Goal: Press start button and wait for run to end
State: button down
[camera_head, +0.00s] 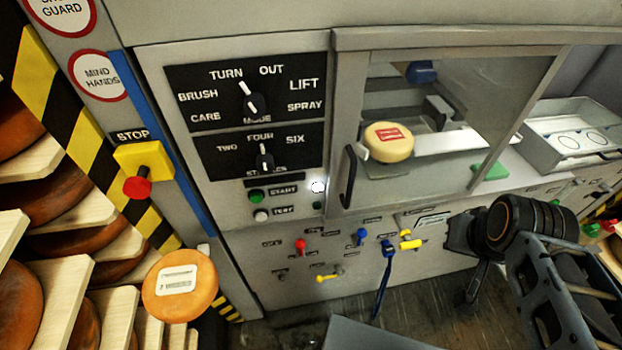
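The green start button (257,196) sits on the grey control panel (240,212), left of its START label. The white test button (261,215) is just below it. A small lamp (319,187) right of the START label glows white, and a small dark green lamp (317,205) is under it. My gripper (472,287) is at the lower right, well away from the start button and touching nothing that I can make out. My arm partly hides it, and its fingers are too dark to read. A yellow cheese wheel (389,142) with a red label lies inside the machine behind the window.
A red stop button (137,187) on a yellow box is left of the panel. Two selector dials (250,98) are above the start button. A black door handle (349,177) stands out to its right. Coloured valves (362,237) line the lower front. An orange cheese (180,285) is lower left.

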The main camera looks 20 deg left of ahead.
aim_at(255, 197)
jog(key=z, duration=0.25)
jog(key=k, duration=1.1)
jog(key=u, duration=1.5)
jog(key=i, duration=0.5)
jog(key=u, duration=0.1)
